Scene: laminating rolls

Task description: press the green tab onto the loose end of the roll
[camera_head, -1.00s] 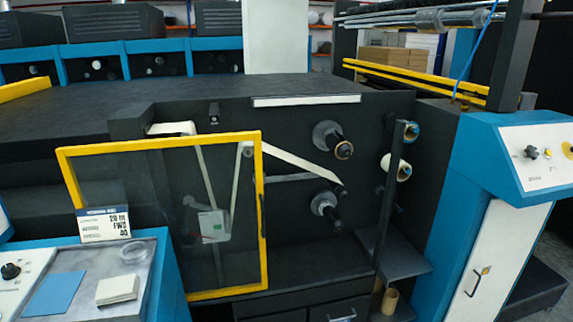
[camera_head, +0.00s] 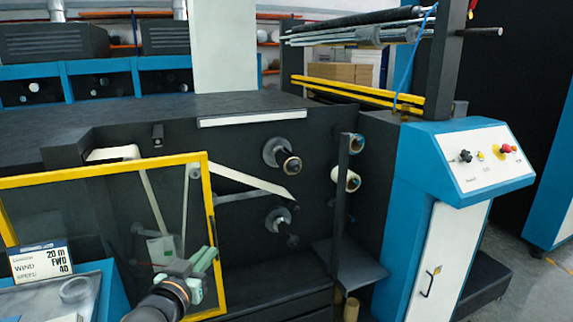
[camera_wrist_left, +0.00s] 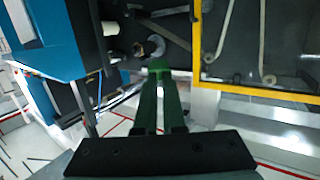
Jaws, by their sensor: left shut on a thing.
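My left gripper (camera_head: 207,264) is in front of the lower right of the yellow-framed clear guard. In the left wrist view its green fingers (camera_wrist_left: 160,98) are shut on a small bright green piece, the green tab (camera_wrist_left: 158,66), at their tips. In the head view I cannot tell the tab apart from the green fingers. A pale strip with a pointed free end (camera_head: 255,180) slants down to the right beyond the guard. The end hangs between two dark spindles, the upper one (camera_head: 284,158) and the lower one (camera_head: 281,221), apart from my gripper. My right gripper is out of view.
The yellow guard frame (camera_head: 213,235) stands close beside my left gripper. A dark upright post (camera_head: 341,195) and wound rolls (camera_head: 346,181) are right of the spindles. A blue control cabinet (camera_head: 410,160) stands farther right. A sign (camera_head: 40,262) is at lower left.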

